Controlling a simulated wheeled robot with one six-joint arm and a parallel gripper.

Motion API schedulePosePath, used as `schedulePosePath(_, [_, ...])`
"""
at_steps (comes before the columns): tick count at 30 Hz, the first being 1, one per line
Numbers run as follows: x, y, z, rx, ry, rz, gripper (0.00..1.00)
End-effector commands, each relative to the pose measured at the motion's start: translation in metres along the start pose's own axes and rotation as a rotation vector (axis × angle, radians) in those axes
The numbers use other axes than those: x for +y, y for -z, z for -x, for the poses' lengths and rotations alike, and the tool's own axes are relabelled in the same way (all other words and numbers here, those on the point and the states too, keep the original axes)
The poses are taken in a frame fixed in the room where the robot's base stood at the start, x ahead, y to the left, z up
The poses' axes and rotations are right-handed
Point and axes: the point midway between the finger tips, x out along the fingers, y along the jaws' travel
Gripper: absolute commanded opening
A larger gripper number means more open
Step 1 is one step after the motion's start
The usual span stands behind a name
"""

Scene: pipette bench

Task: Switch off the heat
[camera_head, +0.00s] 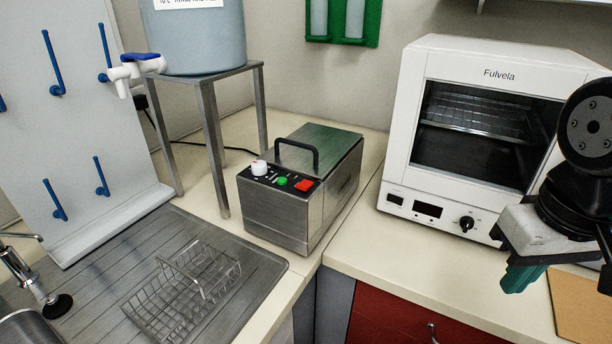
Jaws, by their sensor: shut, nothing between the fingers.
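A steel heating box (305,195) with a black handle stands on the bench in the middle. Its front top panel carries a white knob (259,168), a green button (282,181) and a red button (304,185). To its right is a white oven labelled Fulvela (512,74), with a black knob (466,224) and a dark display (427,209) below its window. My gripper (520,279) is at the right, pointing down with teal fingers shut and empty. It is in front of the oven's lower right, apart from both devices; it hides part of the oven.
A wire basket (185,285) lies on the ribbed drainer at lower left. A steel stand (212,140) bears a blue-grey tank with a white tap (137,68). A brown board (585,308) lies at lower right. The counter before the oven is mostly clear.

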Motion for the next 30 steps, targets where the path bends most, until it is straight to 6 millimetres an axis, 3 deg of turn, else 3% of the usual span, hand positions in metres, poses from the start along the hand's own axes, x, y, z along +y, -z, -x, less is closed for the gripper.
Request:
schedulePosePath(5, [-0.024, 0.035, 0.007, -0.057, 0.01, 0.095, 0.0])
schedulePosePath(14, [-0.096, 0.128, 0.044, -0.127, 0.026, 0.094, 0.0])
schedulePosePath(25, [-0.225, 0.233, 0.087, -0.192, 0.021, -0.167, 0.0])
schedulePosePath(27, [-0.244, 0.248, 0.099, -0.196, 0.021, -0.259, 0.0])
schedulePosePath(30, [-0.251, 0.26, 0.122, -0.189, 0.029, -0.394, 0.0])
